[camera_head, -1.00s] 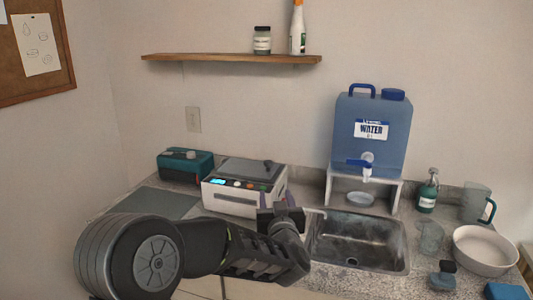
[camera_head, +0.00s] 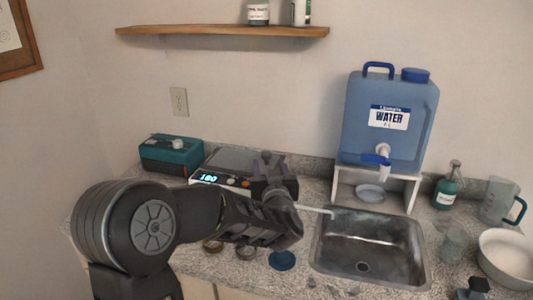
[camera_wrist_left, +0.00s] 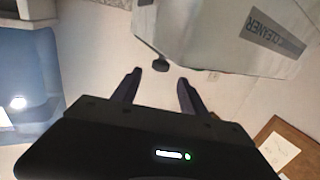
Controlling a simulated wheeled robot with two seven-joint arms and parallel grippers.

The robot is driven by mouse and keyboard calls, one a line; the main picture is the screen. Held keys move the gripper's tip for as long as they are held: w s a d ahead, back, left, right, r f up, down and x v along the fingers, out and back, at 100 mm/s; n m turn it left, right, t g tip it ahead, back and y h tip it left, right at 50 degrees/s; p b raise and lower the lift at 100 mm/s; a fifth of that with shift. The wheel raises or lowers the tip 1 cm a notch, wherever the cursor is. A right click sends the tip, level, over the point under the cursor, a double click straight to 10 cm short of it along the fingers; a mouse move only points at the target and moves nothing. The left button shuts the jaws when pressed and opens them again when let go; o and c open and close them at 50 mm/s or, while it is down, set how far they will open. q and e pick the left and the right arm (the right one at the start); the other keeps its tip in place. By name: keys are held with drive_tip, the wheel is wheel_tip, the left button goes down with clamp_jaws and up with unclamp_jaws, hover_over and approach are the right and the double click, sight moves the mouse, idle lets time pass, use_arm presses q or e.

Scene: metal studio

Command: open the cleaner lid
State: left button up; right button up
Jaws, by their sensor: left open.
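The cleaner (camera_head: 240,181) is a white box with a grey lid (camera_head: 232,160) and a lit front display, standing on the counter left of the sink. The lid looks closed. My left gripper (camera_head: 266,166) is in front of the cleaner's right part and hides some of it. In the left wrist view the gripper (camera_wrist_left: 158,77) is open with nothing between its fingers. The cleaner (camera_wrist_left: 225,35), with an upside-down CLEANER label, is beyond the fingertips. A small dark knob (camera_wrist_left: 160,65) on it lies near the gap between them. My right gripper is not in view.
A teal box (camera_head: 170,155) stands left of the cleaner. The sink (camera_head: 368,245) and a blue water tank (camera_head: 388,125) on a stand are to the right. A blue disc (camera_head: 282,260) lies in front, below my left arm. A wooden shelf (camera_head: 220,31) is above.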

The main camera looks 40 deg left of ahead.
sight(267, 156)
use_arm(q)
drive_tip(key=p+x, duration=0.1)
drive_tip(key=x, duration=0.6)
drive_tip(key=shift+w+a, duration=0.15)
drive_tip(key=shift+c, duration=0.4)
clamp_jaws()
idle(0.9)
